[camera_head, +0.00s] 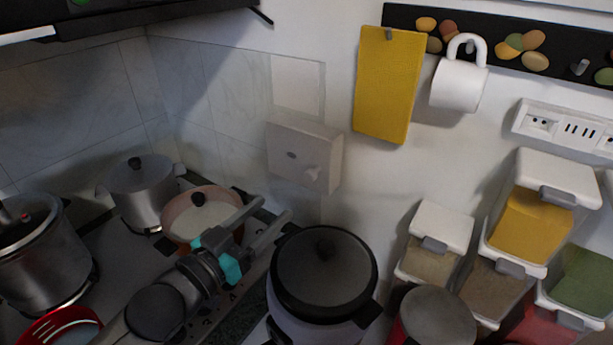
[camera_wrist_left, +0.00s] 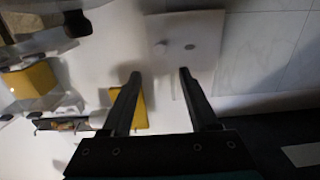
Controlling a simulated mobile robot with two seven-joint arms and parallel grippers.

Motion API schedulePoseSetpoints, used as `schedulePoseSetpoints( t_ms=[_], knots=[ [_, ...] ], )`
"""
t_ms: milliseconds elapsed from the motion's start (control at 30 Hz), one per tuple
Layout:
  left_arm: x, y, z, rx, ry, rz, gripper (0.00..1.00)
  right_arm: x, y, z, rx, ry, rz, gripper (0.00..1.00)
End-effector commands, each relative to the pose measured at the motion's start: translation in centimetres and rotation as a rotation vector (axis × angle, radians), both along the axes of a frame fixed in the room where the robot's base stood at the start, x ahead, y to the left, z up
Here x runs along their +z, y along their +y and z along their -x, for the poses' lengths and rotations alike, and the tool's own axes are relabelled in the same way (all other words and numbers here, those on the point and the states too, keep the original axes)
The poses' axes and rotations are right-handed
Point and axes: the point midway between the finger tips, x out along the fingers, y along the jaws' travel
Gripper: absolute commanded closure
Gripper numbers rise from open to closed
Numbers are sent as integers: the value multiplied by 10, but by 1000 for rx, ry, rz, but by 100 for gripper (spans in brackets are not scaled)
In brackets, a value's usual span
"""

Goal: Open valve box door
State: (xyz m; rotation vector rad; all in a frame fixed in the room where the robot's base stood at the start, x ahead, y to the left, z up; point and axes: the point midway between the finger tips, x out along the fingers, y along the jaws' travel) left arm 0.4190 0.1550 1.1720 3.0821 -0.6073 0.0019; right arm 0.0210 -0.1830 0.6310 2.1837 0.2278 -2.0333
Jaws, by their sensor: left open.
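The valve box (camera_head: 292,145) is a pale box on the back wall, with a small oval mark and a round knob (camera_head: 312,173) at its lower right. Its front looks shut. The box (camera_wrist_left: 205,28) also shows at the top of the left wrist view, upside down, with its knob (camera_wrist_left: 190,46). My left gripper (camera_head: 274,209) is open and empty. It is below and a little left of the box, fingers pointing up and right, apart from the box and knob. In the left wrist view the open fingers (camera_wrist_left: 160,74) point toward the box. My right gripper is out of view.
A black-lidded cooker (camera_head: 325,270) stands right of my left gripper. A pink pan (camera_head: 190,215) and metal pots (camera_head: 140,195) are on the stove to the left. Spice dispensers (camera_head: 530,220) are at right. The wall around the box is mostly clear; a yellow board (camera_head: 390,85) hangs to its upper right.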

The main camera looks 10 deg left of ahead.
Motion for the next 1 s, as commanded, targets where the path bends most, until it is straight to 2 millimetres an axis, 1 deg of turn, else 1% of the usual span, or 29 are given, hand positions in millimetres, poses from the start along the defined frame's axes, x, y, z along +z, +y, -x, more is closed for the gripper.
schedulePoseSetpoints(
  t_ms=[33, 300, 700, 900, 1000],
  knots=[
    [2, -2, -7, 1, -3, 1, 40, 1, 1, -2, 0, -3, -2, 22],
    [1, -16, -38, 0, -2, 1, 40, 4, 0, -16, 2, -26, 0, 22],
    [1, -36, -88, 0, -2, 1, 40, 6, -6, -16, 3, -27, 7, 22],
    [0, -43, -105, 0, 0, 0, 40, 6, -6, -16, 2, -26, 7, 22],
    [0, -45, -108, 0, 0, 0, 40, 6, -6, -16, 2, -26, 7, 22]
  ],
)
